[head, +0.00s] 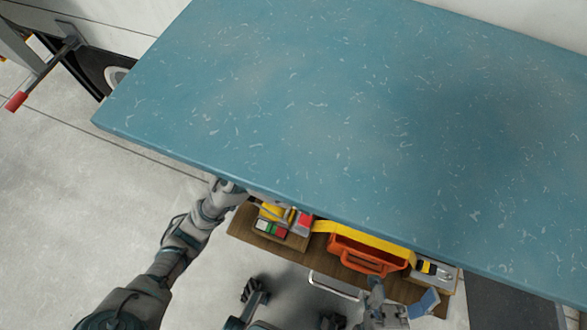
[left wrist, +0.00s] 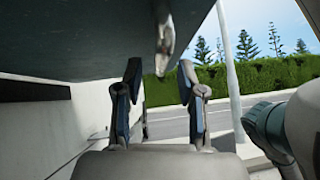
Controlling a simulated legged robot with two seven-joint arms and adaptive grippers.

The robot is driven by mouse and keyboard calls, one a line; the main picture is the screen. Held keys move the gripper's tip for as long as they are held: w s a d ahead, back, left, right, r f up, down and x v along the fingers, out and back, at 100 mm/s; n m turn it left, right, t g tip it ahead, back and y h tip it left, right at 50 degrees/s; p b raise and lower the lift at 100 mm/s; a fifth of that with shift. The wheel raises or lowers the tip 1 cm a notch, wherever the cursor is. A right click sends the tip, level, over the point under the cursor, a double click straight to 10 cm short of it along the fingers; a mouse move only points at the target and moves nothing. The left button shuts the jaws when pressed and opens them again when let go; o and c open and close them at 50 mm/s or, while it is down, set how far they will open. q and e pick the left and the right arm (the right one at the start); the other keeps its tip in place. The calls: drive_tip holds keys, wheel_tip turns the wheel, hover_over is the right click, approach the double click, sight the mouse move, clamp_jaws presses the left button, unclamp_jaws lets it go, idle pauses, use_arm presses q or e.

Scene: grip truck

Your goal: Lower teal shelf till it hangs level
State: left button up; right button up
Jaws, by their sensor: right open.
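The teal shelf (head: 330,110) is a wide, scuffed panel filling most of the head view. I cannot tell from here whether it hangs level. My left arm reaches beneath its near edge, and the shelf hides the left gripper in the head view. In the left wrist view my left gripper (left wrist: 160,80) is open and empty, with the shelf's dark underside (left wrist: 80,35) above it. A pale metal piece (left wrist: 165,42) hangs from the underside just beyond and above the fingertips, apart from them. My right gripper (head: 402,308) is open, low in front of the shelf's near edge.
A wooden board (head: 330,262) below the near edge carries an orange tool caddy (head: 365,260), a yellow strip (head: 365,240) and small boxes. A red-tipped bar (head: 16,101) sticks out at far left near a wheel (head: 115,76). Grey floor at lower left is clear.

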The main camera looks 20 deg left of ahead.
use_arm(q)
drive_tip(key=v, duration=0.7)
drive_tip(key=shift+f, duration=0.35)
drive_tip(key=shift+w+a, duration=0.1)
drive_tip(key=shift+a, duration=0.05)
